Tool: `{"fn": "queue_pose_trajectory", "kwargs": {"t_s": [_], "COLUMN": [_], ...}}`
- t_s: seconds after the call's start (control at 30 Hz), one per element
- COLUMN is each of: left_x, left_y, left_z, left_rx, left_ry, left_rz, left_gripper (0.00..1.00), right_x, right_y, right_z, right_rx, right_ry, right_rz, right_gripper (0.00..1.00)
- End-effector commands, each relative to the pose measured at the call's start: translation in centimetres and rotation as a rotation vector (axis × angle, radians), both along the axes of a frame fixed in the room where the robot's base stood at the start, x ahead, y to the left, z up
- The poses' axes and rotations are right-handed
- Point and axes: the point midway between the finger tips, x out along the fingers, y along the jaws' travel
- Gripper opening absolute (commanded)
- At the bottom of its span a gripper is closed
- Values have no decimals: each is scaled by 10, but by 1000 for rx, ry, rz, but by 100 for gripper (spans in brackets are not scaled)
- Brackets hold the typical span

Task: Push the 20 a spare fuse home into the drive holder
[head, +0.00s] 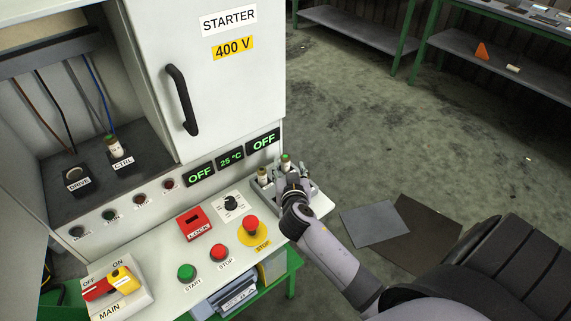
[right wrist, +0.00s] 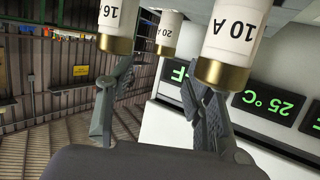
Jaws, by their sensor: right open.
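The drive holder (head: 71,173) is a dark block labelled DRIVE inside the open cabinet bay at the left; no fuse shows in it. The 20 A spare fuse (right wrist: 166,35) is a white cylinder with a brass end in the right wrist view. It shows beyond and between the open fingers, with the 16 A fuse (right wrist: 117,25) and the 10 A fuse (right wrist: 233,40) nearer on either side. My right gripper (head: 291,181) is open at the spare fuses at the panel's right end, partly hiding them; it also shows in the right wrist view (right wrist: 158,105). My left gripper is not in view.
The CTRL holder (head: 120,158) bears a green-topped fuse beside the drive holder. The cabinet door (head: 215,80) with its black handle stands between the bay and my right gripper. The emergency stop (head: 251,224) and several buttons sit on the console front.

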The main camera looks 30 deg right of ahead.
Motion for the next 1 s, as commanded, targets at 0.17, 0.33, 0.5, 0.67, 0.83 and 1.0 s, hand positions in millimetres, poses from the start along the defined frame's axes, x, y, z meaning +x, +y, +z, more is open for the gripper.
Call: {"fn": "queue_pose_trajectory", "kwargs": {"t_s": [0.17, 0.33, 0.5, 0.67, 0.83, 1.0], "left_x": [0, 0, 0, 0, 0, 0], "left_y": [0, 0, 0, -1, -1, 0], "left_z": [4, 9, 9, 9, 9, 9], "left_rx": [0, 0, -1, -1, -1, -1], "left_ry": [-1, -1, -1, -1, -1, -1], "left_rz": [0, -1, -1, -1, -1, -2], "left_gripper": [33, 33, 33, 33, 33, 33], "right_x": [12, 34, 46, 48, 47, 47], "right_y": [-5, -13, -20, -21, -21, -20], "right_z": [-2, -9, -16, -17, -17, -17], "right_rx": [-2, -4, -1, 1, 0, 0], "right_ry": [1, 1, 3, 2, 2, 2], "right_rz": [0, -1, 1, 0, 0, 0], "right_gripper": [48, 48, 48, 48, 42, 31]}}
